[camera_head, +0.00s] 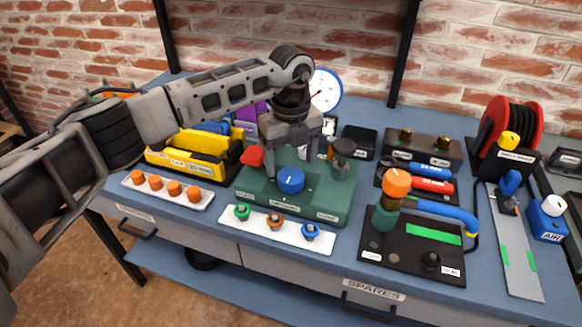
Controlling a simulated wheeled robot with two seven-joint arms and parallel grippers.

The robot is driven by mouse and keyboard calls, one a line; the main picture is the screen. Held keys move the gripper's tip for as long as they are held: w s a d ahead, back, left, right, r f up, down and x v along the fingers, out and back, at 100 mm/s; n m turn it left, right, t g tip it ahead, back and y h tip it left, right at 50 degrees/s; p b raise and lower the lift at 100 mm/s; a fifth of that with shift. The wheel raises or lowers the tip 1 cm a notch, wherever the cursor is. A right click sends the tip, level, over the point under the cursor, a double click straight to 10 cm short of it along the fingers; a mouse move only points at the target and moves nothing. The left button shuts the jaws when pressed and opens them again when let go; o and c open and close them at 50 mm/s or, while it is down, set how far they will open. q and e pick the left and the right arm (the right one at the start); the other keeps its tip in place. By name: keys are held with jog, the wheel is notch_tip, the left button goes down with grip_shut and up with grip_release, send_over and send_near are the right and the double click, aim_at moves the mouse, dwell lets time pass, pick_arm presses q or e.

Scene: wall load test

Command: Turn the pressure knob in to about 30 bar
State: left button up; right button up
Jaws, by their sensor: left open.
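The blue pressure knob (291,180) sits on the front of a green pump block (330,198) in the middle of the bench. A white mark shows on its top. A round white gauge (325,90) with a red needle stands behind the block, partly hidden by my left arm; its scale is too small to read. My left gripper (286,160) points down above the blue knob, its fingers open and apart, with nothing seen between them. I cannot tell whether a finger touches the knob. My right gripper is not in view.
A red knob (252,157) and a dark knob (343,147) flank the blue one. A white strip with small coloured knobs (276,229) lies in front. An orange-topped tool (396,184) stands on a black board at right. A hose reel (512,130) is farther right.

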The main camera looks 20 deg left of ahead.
aim_at(291, 175)
pick_arm(q)
jog(key=shift+f, duration=1.75)
jog(key=c, duration=1)
jog(key=shift+m, duration=0.3)
